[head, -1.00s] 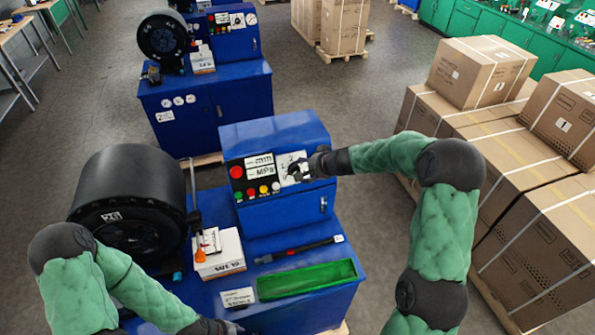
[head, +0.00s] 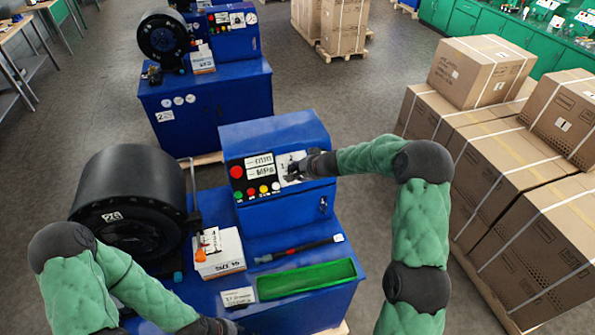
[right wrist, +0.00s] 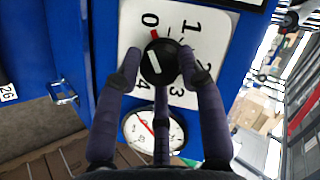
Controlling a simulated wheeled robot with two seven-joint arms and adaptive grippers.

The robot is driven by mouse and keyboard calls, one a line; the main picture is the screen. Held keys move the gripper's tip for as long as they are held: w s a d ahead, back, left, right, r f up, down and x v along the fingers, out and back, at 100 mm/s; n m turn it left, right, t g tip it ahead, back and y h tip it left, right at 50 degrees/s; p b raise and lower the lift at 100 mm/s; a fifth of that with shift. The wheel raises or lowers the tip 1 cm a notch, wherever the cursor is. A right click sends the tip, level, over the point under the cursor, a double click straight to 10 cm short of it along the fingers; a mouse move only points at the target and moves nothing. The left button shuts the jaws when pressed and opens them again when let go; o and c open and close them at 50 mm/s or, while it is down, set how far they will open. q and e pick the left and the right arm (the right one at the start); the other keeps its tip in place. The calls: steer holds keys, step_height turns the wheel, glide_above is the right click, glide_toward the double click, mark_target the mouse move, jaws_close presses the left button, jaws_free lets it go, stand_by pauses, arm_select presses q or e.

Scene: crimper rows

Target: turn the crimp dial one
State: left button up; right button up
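The crimp dial (right wrist: 158,62) is a round black knob on a white plate (right wrist: 207,25) numbered 0 to 4. In the right wrist view, a red mark at its upper edge lies near the 0. My right gripper (right wrist: 161,70) has fingers on the left and right of the knob and one below it. They look open around it, with contact hard to judge. In the head view my right gripper (head: 297,171) covers most of the dial on the blue control box (head: 275,135). My left gripper (head: 222,328) is low at the bottom edge, its fingers unclear.
A pressure gauge (right wrist: 153,130) sits just below the dial plate. Left of the plate are a red button (head: 237,172) and several small buttons. A black crimper head (head: 130,200), a white box (head: 220,254) and a green tray (head: 307,280) stand nearby. Cartons (head: 530,215) are stacked at right.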

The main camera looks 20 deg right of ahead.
steer(key=shift+s+a, duration=0.1)
steer(key=shift+c, duration=0.9)
steer(key=shift+f+b, duration=0.2)
steer(key=shift+b, duration=0.25)
steer(key=m+t+b, duration=0.1)
steer(key=m+b, duration=0.2)
steer(key=b, duration=0.5)
steer(key=m+t+y+b, duration=0.1)
steer(key=m+b, duration=0.2)
steer(key=b, duration=0.5)
steer(key=m+t+b, duration=0.1)
steer(key=m+b, duration=0.3)
steer(key=b, duration=0.4)
steer(key=shift+s+a+f+t+y, duration=0.15)
steer(key=shift+s+f+t+y, duration=0.05)
steer(key=shift+f+t+y, duration=0.1)
steer(key=shift+r+m+b, duration=0.15)
steer(key=shift+m+b, duration=0.45)
steer(key=shift+b, duration=0.25)
steer(key=shift+r+t+b, duration=0.2)
steer(key=shift+t+b, duration=0.1)
steer(key=shift+r, duration=0.1)
